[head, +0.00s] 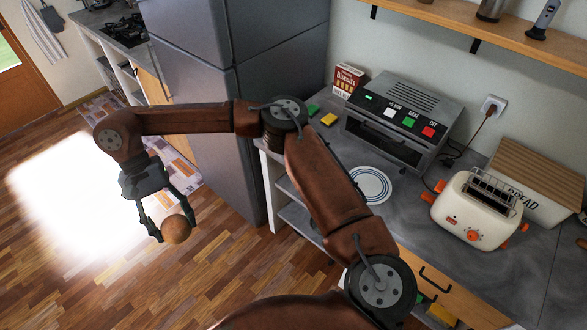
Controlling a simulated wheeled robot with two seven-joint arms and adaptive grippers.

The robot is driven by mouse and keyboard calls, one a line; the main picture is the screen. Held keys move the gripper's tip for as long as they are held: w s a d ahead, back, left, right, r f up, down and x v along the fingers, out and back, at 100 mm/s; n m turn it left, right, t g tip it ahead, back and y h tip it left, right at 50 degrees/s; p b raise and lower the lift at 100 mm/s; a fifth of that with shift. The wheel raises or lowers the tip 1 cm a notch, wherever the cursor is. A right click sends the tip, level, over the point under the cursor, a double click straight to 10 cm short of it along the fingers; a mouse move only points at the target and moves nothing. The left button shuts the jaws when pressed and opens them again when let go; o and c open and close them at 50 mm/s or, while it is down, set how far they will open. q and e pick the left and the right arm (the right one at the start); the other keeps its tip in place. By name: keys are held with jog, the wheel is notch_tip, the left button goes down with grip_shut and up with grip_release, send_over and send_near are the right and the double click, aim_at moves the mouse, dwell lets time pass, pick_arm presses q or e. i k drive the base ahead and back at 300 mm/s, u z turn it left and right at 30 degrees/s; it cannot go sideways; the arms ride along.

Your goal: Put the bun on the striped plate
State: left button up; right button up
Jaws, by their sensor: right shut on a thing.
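The bun (177,230) is a round brown ball-shaped thing in the left part of the head view. My right gripper (174,228) is shut on it and holds it over the wooden floor, well to the left of the counter. The striped plate (371,186), white with dark blue rings, lies on the grey counter in front of the toaster oven. Nothing is seen on it. My right arm crosses the view close to the plate's left edge. My left gripper is not in view.
A toaster oven (397,122) stands behind the plate. A cream toaster (478,209) and a bread box (537,190) stand to the right. A tall grey fridge (222,140) stands left of the counter (440,262). A biscuits box (348,81) is at the back.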

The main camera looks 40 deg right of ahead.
aim_at(368, 185)
jog(key=z, duration=0.45)
jog(key=i, duration=0.7)
jog(key=z, duration=1)
jog(key=i, duration=0.3)
jog(key=z, duration=0.35)
